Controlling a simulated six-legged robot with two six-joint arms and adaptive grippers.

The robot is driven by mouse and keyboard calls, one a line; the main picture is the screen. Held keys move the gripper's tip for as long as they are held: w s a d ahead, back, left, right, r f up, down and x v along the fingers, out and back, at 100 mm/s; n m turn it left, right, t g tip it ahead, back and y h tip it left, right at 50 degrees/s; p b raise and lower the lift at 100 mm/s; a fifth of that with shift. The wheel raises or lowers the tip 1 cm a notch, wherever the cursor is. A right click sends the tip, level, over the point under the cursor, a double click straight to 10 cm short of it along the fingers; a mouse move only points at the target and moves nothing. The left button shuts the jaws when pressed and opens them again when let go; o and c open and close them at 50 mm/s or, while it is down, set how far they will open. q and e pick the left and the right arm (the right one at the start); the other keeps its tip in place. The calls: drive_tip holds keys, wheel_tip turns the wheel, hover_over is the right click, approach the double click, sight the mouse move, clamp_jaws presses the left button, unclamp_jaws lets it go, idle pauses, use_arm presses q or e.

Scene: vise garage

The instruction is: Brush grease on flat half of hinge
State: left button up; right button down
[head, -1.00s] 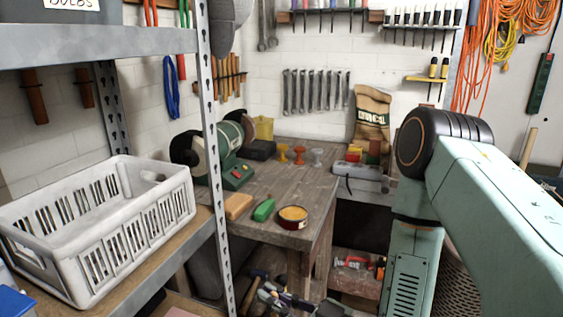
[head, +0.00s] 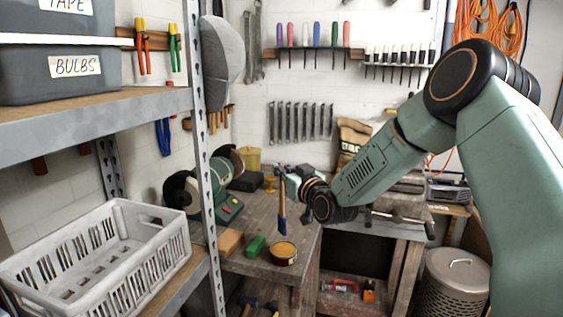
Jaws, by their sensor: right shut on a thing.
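My right gripper (head: 288,177) is above the workbench, shut on an upright brush (head: 282,213) with blue and brown parts. The brush's lower end is just above or at the open round tin (head: 284,254) of yellow-orange grease near the bench's front edge; I cannot tell whether it touches. A vise (head: 400,217) is on the bench to the right, partly behind my right arm. I cannot make out the hinge. My left gripper is out of view.
A green block (head: 254,246) and a tan block (head: 230,242) lie left of the tin. A bench grinder (head: 225,190) stands behind them. A metal shelf post (head: 208,200) and a white crate (head: 100,250) are on the left. A perforated bin (head: 455,285) stands at the lower right.

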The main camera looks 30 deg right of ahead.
sight(283, 192)
drive_tip(key=f+b, duration=0.5)
drive_tip(key=shift+w+d+f, duration=0.2)
drive_tip(key=shift+d+f, duration=0.05)
drive_tip(key=shift+d, duration=0.1)
idle(0.3)
drive_tip(key=shift+s+d, duration=0.1)
idle(0.5)
drive_tip(key=shift+f+b, duration=0.4)
drive_tip(key=shift+f, duration=0.05)
idle(0.4)
drive_tip(key=shift+f, duration=0.15)
idle(0.8)
